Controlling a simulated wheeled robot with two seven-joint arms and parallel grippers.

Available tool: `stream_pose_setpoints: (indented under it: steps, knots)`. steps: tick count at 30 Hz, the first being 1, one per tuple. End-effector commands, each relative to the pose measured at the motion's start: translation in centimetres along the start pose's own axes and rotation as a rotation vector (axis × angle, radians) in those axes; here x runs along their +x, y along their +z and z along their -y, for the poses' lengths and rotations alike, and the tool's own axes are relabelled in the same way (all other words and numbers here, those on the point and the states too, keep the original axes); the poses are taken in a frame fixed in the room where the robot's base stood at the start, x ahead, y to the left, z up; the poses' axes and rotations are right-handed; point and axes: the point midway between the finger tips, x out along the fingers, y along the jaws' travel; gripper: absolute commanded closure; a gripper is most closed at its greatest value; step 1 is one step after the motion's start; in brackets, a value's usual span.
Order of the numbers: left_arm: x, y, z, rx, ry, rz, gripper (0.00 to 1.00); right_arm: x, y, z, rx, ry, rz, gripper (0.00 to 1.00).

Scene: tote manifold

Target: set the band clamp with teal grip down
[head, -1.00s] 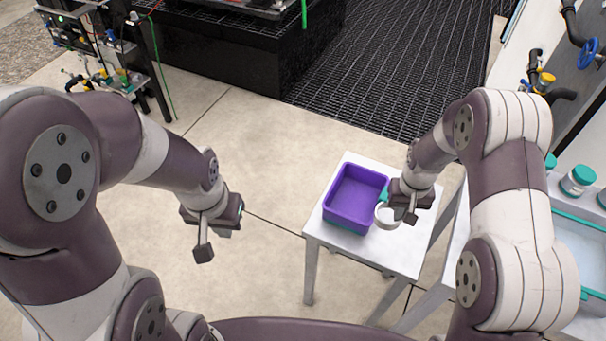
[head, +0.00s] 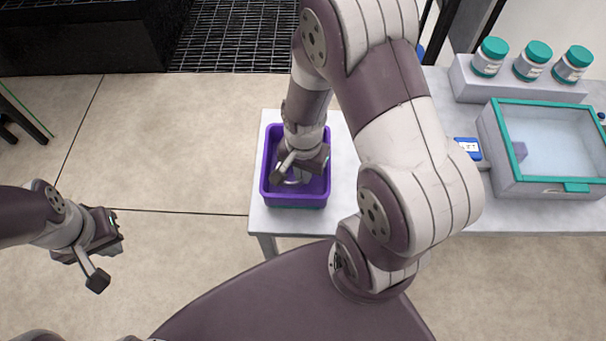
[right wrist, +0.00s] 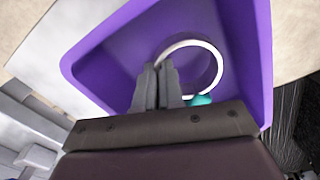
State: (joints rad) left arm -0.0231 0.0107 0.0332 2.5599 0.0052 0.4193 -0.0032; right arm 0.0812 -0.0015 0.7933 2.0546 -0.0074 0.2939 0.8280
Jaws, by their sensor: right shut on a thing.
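The band clamp is a pale metal ring (right wrist: 219,72) with a teal grip (right wrist: 202,100), seen in the right wrist view. My right gripper (right wrist: 158,75) is shut on it, and the ring is within the outline of the purple tote (head: 266,165). In the head view the ring (head: 297,178) shows only partly under the gripper (head: 300,170). I cannot tell whether the clamp touches the tote floor. The tote stands on a small white table (head: 262,222). My left gripper (head: 105,262) is at the far left over the floor, away from the tote; its jaw gap is unclear.
To the right, a white bench holds a clear bin with a teal rim (head: 548,189), a blue device (head: 468,148) and a white riser (head: 520,91) with teal-lidded jars (head: 490,57). Open floor lies left of the small table.

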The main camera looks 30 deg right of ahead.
Motion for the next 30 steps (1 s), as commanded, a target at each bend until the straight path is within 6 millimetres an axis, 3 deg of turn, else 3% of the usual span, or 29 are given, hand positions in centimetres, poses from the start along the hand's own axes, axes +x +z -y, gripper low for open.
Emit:
stream_pose_setpoints:
  steps: [2, 12, 15, 23, 26, 30]
  knots:
    - [0.4, 0.1, 0.0, 0.000, 0.000, 0.000, 1.00, 1.2, 0.0, 0.0, 0.000, 0.001, 0.000, 1.00]
    - [0.6, 0.1, 0.0, 0.000, 0.000, 0.000, 1.00, 1.6, 0.0, 0.0, -0.001, 0.000, 0.000, 1.00]
    - [0.5, 0.1, 0.0, 0.000, 0.000, 0.000, 1.00, 1.5, 0.0, 0.0, -0.001, 0.000, 0.000, 0.67]
    - [0.4, 0.1, 0.0, 0.000, 0.000, 0.000, 1.00, 1.4, 0.0, 0.0, -0.001, -0.001, -0.001, 0.67]
    - [0.0, 0.0, 0.0, 0.000, 0.000, 0.000, 1.00, 0.4, -0.1, 0.1, -0.001, -0.003, -0.003, 0.67]
    - [-1.0, -0.1, 0.0, 0.000, 0.000, 0.000, 1.00, -3.0, -0.1, 0.2, -0.001, -0.006, -0.005, 0.67]
